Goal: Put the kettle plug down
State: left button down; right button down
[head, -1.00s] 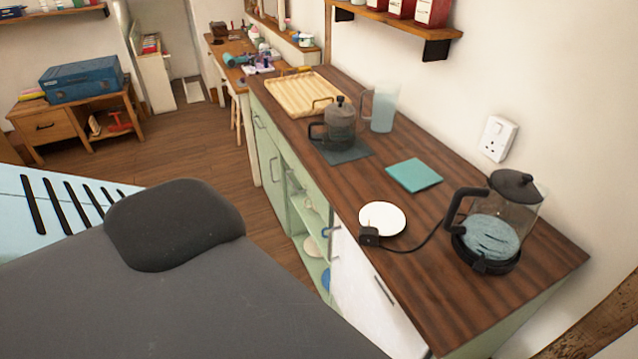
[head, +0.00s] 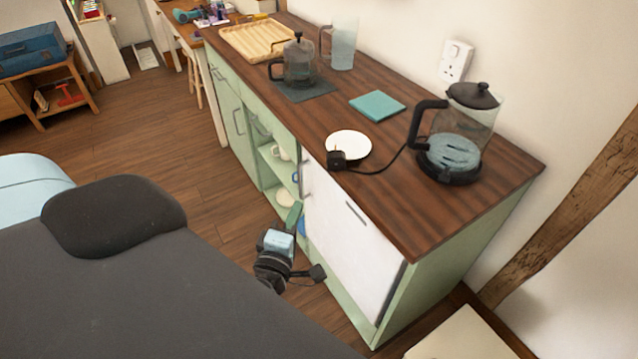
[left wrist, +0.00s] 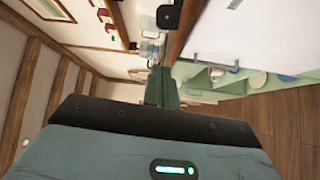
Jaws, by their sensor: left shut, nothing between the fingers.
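The black kettle plug (head: 337,160) lies at the front edge of the wooden counter, against or over the near rim of a white saucer (head: 349,144); I cannot tell which. Its black cord runs right to the glass kettle (head: 460,138) with a black lid and handle. My left gripper (head: 294,214) is shut and empty, below the counter top in front of the green cabinet, apart from the plug. In the left wrist view its green fingers (left wrist: 161,88) are together, and a black block, likely the plug (left wrist: 168,17), shows at the top. My right gripper is out of view.
A teal square mat (head: 377,106) lies behind the saucer. A dark cafetiere (head: 299,64), a clear jug (head: 343,45) and a wooden tray (head: 257,40) stand farther back. A wall socket (head: 455,62) is above the counter. The counter's near right end is clear.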

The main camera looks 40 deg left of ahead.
pick_arm(q)
jog(key=shift+w+a+f+n+g+y, duration=0.1)
jog(key=shift+a+f+n+g+y, duration=0.2)
jog(key=shift+n, duration=0.6)
